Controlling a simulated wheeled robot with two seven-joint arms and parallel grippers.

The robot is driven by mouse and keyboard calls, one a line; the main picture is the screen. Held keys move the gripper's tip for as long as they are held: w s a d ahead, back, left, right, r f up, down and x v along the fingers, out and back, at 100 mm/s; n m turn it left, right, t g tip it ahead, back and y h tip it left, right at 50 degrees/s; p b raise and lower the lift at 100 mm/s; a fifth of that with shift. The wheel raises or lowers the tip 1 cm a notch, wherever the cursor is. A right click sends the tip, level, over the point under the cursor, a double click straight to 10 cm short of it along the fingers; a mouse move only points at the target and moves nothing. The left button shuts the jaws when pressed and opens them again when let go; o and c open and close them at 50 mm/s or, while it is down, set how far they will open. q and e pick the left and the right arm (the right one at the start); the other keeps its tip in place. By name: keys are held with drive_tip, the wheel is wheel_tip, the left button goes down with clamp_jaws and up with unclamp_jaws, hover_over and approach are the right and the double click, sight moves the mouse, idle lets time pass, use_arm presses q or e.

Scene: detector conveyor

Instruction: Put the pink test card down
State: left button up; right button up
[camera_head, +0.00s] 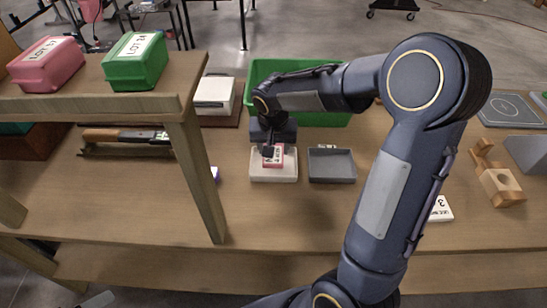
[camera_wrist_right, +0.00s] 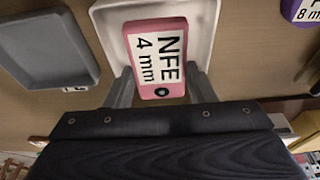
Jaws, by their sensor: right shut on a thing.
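The pink test card (camera_wrist_right: 157,57) has a white label reading "NFE 4 mm" and fills the middle of the right wrist view. My right gripper (camera_wrist_right: 158,88) is shut on its near end, one finger on each side. In the head view the card (camera_head: 274,161) is small and partly hidden by my right gripper (camera_head: 272,150). The card is over a white tray (camera_head: 274,178), which also shows behind it in the wrist view (camera_wrist_right: 205,30). I cannot tell whether the card touches the tray floor. My left gripper is not in view.
A grey tray (camera_head: 332,166) stands just right of the white one. A green bin (camera_head: 335,119) is behind my right arm. A wooden shelf with a pink box (camera_head: 47,64) and a green box (camera_head: 136,62) is at left. A wooden block (camera_head: 500,186) lies at right.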

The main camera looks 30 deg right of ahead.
sight(275, 159)
drive_tip(key=shift+s+a+x, duration=0.1)
drive_tip(key=shift+s+x, duration=0.1)
drive_tip(key=shift+x, duration=0.8)
drive_tip(key=shift+s+a+x, duration=0.15)
drive_tip(key=shift+s+x, duration=0.05)
drive_tip(key=shift+x, duration=0.8)
drive_tip(key=shift+s+f, duration=0.1)
drive_tip(key=shift+f+b, duration=0.25)
drive_tip(key=shift+b, duration=0.05)
drive_tip(key=o, duration=1.1)
drive_tip(key=shift+s+f, duration=0.1)
drive_tip(key=shift+d, duration=0.1)
